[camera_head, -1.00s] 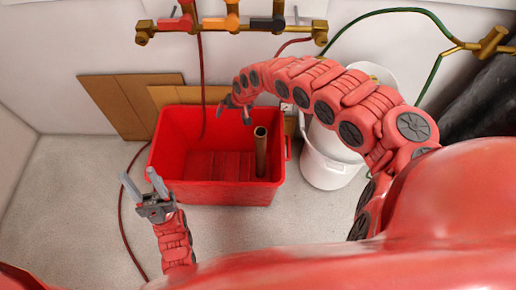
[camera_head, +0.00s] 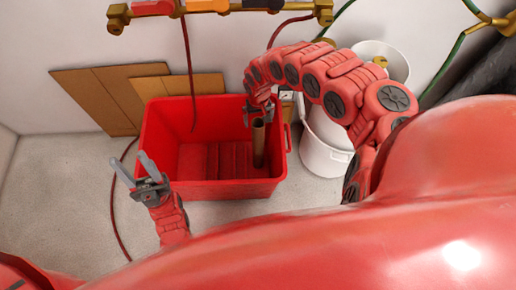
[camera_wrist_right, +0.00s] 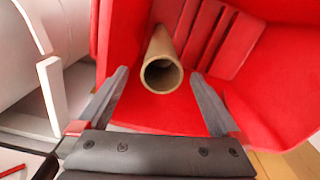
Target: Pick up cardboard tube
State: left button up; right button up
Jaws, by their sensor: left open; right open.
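The brown cardboard tube (camera_head: 258,146) stands in the red bin, leaning near its right wall. In the right wrist view its open round end (camera_wrist_right: 161,75) faces the camera. My right gripper (camera_head: 258,112) is at the tube's top end in the head view. In the right wrist view the right gripper (camera_wrist_right: 160,88) is open, with one finger on each side of the tube's end and gaps between. My left gripper (camera_head: 133,167) is open and empty, outside the bin at its front left.
The red bin (camera_head: 160,143) stands on the pale floor. Cardboard sheets (camera_head: 97,97) lean on the wall behind it. A white bucket (camera_head: 325,152) stands to its right. A brass pipe with valves (camera_head: 300,10) runs above, and a dark red hose (camera_head: 190,70) hangs over the bin.

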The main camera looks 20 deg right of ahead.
notch_tip(320, 180, down, 6)
jog(key=shift+w+a+r+b, duration=0.1)
jog(key=shift+a+b, duration=0.05)
jog(key=shift+b, duration=0.75)
grip_shut()
